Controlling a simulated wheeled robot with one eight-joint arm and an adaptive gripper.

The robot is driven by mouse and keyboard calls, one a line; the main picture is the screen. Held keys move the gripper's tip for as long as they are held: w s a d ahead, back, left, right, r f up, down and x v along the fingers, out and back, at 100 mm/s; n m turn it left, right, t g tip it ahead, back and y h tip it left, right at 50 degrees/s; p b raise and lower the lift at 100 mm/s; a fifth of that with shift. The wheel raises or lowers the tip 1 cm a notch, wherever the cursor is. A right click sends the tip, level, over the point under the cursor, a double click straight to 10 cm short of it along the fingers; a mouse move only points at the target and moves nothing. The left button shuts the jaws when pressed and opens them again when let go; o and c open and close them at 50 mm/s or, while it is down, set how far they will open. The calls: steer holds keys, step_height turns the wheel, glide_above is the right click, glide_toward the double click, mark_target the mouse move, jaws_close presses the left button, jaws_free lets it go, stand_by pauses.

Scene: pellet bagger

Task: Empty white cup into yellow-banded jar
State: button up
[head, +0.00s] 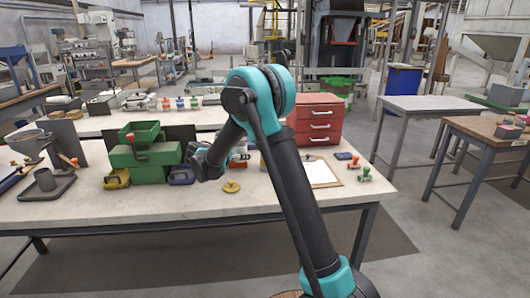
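My gripper (206,165) is low over the near workbench, at the dark end of my arm, just right of the green bagger. Its fingers cannot be made out, so I cannot tell whether it is open or shut. A small whitish shape (239,156) shows just right of my forearm; it may be the white cup, but it is partly hidden and too small to be sure. Several small jars with coloured parts (180,103) stand in a row on the bench behind. I cannot make out which jar, if any, has a yellow band.
The green bagger (146,165) stands left, with a yellow tray (117,179) and a blue tray (181,176) before it. A yellow knobbed disc (231,187) lies nearby. A red drawer cabinet (316,119), clipboard (319,173) and stamps (364,174) are right. The front edge is clear.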

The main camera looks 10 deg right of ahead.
stand_by(0.4)
steer(key=shift+d+r+m+y, duration=0.4)
steer(key=shift+d+y, duration=0.1)
steer(key=shift+y, duration=0.1)
steer(key=shift+d+f+m+g+y, duration=0.3)
steer(key=shift+d+f+m+y, duration=0.15)
steer(key=shift+y, duration=0.35)
steer(key=shift+d+r+m+g+y, duration=0.1)
steer(key=shift+d+r+m+y, duration=0.4)
steer(key=shift+y, duration=0.7)
steer(key=shift+d+r+m+g+y, duration=0.1)
steer(key=shift+d+r+m+y, duration=0.15)
steer(key=shift+r+m+y, duration=0.7)
steer(key=shift+d+r+m+g+y, duration=0.15)
steer(key=shift+d+r+y, duration=0.25)
steer(key=shift+y, duration=1.05)
steer(key=shift+f+m+y+p, duration=0.3)
steer(key=shift+m+y, duration=0.05)
steer(key=shift+y, duration=0.35)
steer(key=shift+d+r+m+y, duration=0.45)
steer(key=shift+d+y, duration=0.1)
steer(key=shift+y, duration=0.25)
